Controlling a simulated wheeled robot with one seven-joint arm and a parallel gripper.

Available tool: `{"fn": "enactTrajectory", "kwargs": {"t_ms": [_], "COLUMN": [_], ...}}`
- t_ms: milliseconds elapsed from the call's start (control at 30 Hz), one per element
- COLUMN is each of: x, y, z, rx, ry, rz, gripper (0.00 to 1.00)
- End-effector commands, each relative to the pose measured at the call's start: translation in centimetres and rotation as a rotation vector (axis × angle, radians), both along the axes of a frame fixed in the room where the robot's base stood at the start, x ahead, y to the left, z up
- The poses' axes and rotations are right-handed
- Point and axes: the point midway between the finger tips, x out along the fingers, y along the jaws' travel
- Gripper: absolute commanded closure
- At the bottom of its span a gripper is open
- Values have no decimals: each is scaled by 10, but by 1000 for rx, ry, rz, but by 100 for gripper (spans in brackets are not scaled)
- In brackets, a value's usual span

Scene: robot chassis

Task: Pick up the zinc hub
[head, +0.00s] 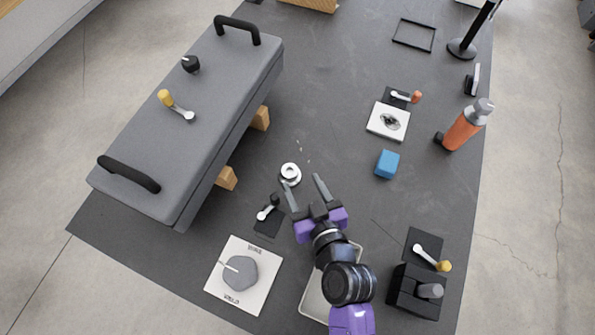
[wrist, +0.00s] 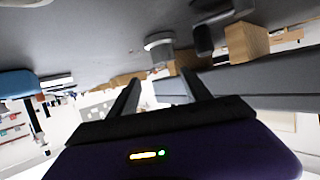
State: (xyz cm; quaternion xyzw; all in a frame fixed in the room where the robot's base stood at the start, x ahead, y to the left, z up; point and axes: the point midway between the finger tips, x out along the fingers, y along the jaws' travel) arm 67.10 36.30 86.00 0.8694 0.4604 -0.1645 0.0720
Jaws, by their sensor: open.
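The zinc hub (head: 290,174) looks like a pale metal round piece with a wider flange and a dark centre hole. It sits on the dark mat in the middle of the head view. It also shows in the wrist view (wrist: 160,41), which looks upside down, beyond the fingertips. My gripper (head: 303,181) is open and empty, its two fingers pointing toward the hub's area. In the head view the left fingertip is just below the hub and the right one lies to its right. In the wrist view my gripper (wrist: 160,77) has nothing between its fingers.
A grey bench-like block (head: 205,105) with black handles rests on wooden blocks (head: 226,178) to the left. A small lever on a black plate (head: 267,220) lies below the hub. A blue cube (head: 387,164) stands to the right. The mat above the hub is mostly clear.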

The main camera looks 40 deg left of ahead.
Motion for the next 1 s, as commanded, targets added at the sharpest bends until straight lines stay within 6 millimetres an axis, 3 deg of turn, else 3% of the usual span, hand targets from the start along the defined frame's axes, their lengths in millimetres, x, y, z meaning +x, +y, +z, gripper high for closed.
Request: {"fn": "enactTrajectory", "kwargs": {"t_ms": [167, 800, 1000], "x": [-6, 27, 30], "y": [7, 59, 64], "z": [-13, -38, -41], "rx": [-41, -43, -42], "ry": [-2, -3, -3], "rz": [55, 54, 53], "gripper": [43, 43, 43]}}
